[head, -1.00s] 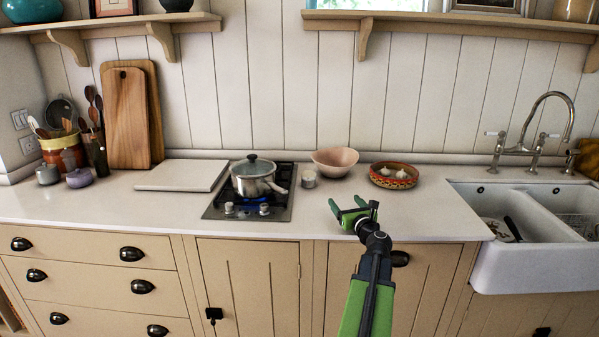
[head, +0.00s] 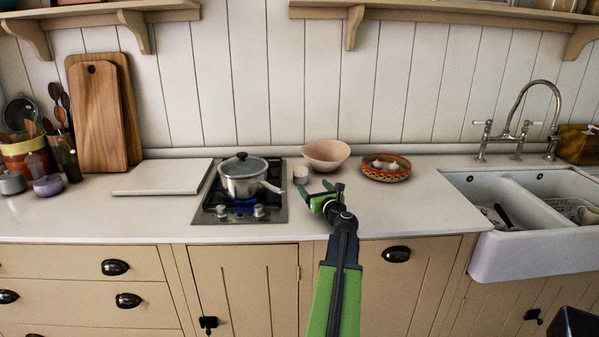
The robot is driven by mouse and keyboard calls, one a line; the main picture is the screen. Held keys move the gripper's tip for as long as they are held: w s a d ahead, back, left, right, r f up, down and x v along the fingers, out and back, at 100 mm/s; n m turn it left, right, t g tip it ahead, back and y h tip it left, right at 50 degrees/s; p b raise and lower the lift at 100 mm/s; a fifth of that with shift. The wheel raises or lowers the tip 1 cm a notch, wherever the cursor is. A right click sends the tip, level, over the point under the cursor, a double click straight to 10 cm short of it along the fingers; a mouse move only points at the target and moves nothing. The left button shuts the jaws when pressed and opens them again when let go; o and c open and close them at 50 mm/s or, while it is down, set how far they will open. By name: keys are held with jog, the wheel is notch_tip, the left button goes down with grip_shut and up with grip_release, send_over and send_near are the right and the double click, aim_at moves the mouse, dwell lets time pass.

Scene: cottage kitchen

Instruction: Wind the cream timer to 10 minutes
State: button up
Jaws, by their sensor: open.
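A small pale cylinder (head: 300,175), which looks like the cream timer, stands on the counter between the hob and the pink bowl. Its dial marks are too small to read. My green gripper (head: 314,188) is open and empty over the counter, just in front of the timer and slightly to its right. The fingers point toward the back wall. I cannot tell how far apart in depth the fingertips and the timer are.
A lidded saucepan (head: 243,178) sits on the gas hob (head: 218,213) to the left, its handle pointing toward my gripper. The pink bowl (head: 326,153) is behind, and a patterned bowl of garlic (head: 386,173) is at right. The counter right of my gripper is clear.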

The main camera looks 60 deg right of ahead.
aim_at(301, 171)
jog(key=x, duration=1.4)
jog(key=shift+w+d, duration=0.1)
jog(key=shift+d, duration=0.1)
jog(key=shift+c, duration=0.3)
jog(key=c, duration=1.3)
jog(key=shift+w+a+m+g+h, duration=0.1)
jog(key=shift+a+m+g+h, duration=0.1)
jog(key=shift+m+g+h, duration=0.6)
jog(key=shift+h, duration=0.2)
jog(key=shift+d, duration=0.15)
